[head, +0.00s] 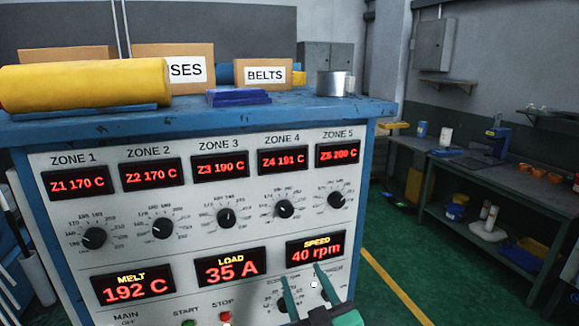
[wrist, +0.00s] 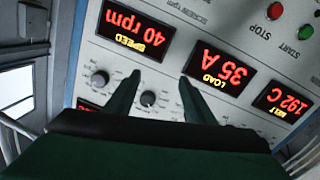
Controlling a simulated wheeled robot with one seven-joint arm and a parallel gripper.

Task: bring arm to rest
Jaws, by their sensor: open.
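My gripper (head: 302,283) is at the bottom right of the control panel (head: 190,255) in the head view, just below the SPEED display (head: 316,249), which reads 40 rpm. Its two green fingers are apart with nothing between them. In the wrist view my gripper (wrist: 158,88) points at the panel, which appears upside down. A black knob (wrist: 148,98) shows between the fingers there; I cannot tell whether they touch the panel. In the head view the fingers partly cover a lower dial below the SPEED display.
The panel cabinet carries a yellow roll (head: 85,84), cardboard boxes, a blue block (head: 238,97) and a metal can (head: 331,84) on top. Zone knobs and red displays line its front. A workbench (head: 480,180) with tools stands at right. Green floor (head: 385,265) between them is clear.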

